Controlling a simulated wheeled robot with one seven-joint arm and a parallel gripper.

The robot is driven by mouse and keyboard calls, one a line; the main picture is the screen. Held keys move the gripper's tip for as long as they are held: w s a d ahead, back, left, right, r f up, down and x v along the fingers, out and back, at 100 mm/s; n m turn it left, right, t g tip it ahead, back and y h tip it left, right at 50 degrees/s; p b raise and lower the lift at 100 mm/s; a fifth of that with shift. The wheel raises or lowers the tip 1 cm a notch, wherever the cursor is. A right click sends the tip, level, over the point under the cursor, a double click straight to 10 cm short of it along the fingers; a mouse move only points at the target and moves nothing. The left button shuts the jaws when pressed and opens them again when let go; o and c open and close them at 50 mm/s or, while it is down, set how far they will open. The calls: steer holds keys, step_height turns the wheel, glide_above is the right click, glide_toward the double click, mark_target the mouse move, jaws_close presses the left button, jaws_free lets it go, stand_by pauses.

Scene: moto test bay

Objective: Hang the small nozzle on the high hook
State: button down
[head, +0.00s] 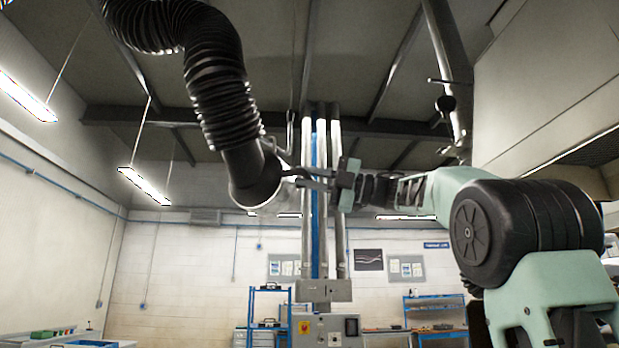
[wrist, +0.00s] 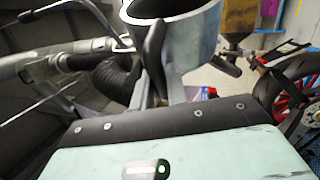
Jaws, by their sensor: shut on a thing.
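The nozzle (head: 255,182) is a dark cone with a pale rim at the lower end of a thick black corrugated hose (head: 215,85). My gripper (head: 303,178) reaches it from the right and is shut on its dark handle. In the wrist view the nozzle's metallic ring (wrist: 176,25) is at the top, and my gripper (wrist: 160,75) holds the black handle beside it. A thin horizontal rod (head: 438,81) sticks out from a slanted post at upper right, well apart from the nozzle; I cannot tell if it is the high hook.
Tall metal pipes (head: 335,150) and a grey control box (head: 328,328) stand behind the gripper. A pale hood (head: 545,80) fills the upper right. Blue-framed shelves (head: 270,310) stand at the back. In the wrist view a red-wheeled vehicle (wrist: 300,85) shows at right.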

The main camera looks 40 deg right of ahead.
steer(key=c, duration=1.3)
jaws_free()
steer(key=shift+d+f, duration=0.1)
steer(key=shift+d, duration=0.1)
steer(key=b+v, duration=0.5)
steer(key=v, duration=1.2)
steer(key=shift+s, duration=0.2)
steer(key=shift+d, duration=0.1)
